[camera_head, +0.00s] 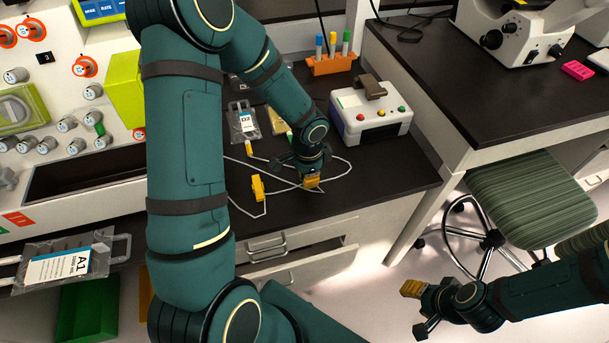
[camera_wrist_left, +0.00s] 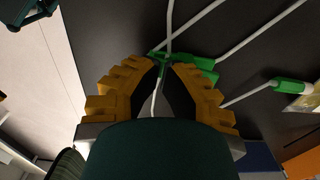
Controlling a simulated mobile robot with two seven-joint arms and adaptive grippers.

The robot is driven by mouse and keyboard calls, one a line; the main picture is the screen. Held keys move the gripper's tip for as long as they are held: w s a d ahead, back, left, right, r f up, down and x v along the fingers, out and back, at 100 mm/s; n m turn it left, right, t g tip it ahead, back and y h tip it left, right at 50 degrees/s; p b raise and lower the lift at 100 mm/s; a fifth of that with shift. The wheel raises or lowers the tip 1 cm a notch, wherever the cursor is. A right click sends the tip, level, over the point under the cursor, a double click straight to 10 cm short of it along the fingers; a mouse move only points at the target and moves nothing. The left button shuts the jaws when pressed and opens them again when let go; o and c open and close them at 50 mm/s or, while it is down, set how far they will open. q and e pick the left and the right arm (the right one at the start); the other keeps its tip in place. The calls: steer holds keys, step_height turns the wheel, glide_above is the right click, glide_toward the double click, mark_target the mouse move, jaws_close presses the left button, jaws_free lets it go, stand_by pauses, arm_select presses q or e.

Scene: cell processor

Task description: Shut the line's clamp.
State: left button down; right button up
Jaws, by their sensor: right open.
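In the left wrist view, a green clamp-like piece (camera_wrist_left: 205,64) sits on the white tubing, just at the tips of my left gripper's orange fingers (camera_wrist_left: 167,66). The fingers converge close around it; whether they press on it is unclear. In the head view my left gripper (camera_head: 311,182) points down over the white line (camera_head: 335,178) on the dark counter and hides that piece. A yellow clip (camera_head: 257,188) lies by the line to its left. My right gripper (camera_head: 412,290) is open and empty at the lower right, away from the counter.
A white device with coloured buttons (camera_head: 372,113) and an orange tube rack (camera_head: 332,64) stand behind the left gripper. The D2 bag (camera_head: 243,122) lies behind the line. The A1 bag (camera_head: 68,264) is at far left. A green stool (camera_head: 535,200) stands right of the counter.

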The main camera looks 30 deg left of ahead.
arm_select(q)
steer(key=shift+r+p, duration=1.85)
steer(key=shift+r, duration=0.6)
steer(key=shift+f, duration=0.1)
